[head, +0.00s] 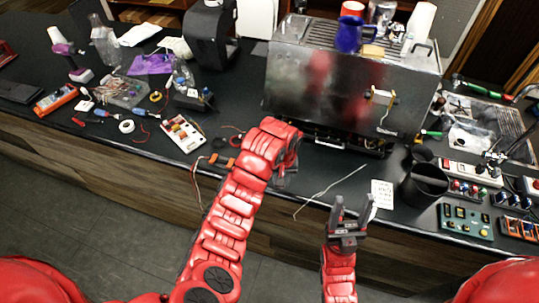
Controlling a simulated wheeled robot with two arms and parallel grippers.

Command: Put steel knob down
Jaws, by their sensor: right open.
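I cannot make out a steel knob for certain anywhere in the head view. My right gripper (353,207) is open, fingers pointing up in the picture, with nothing visible between them. It is at the counter's front edge, below the steel brewer (315,85) in the picture. My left arm reaches up over the counter in front of the brewer. My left gripper (284,178) is mostly hidden behind its own red arm, so its jaws and anything in them cannot be seen.
A black cup (424,186) and a white card (382,193) are right of my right gripper. A thin wire (330,188) lies on the counter (240,100). Control boxes (466,221) crowd the right; tools and a parts tray (123,91) are at left.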

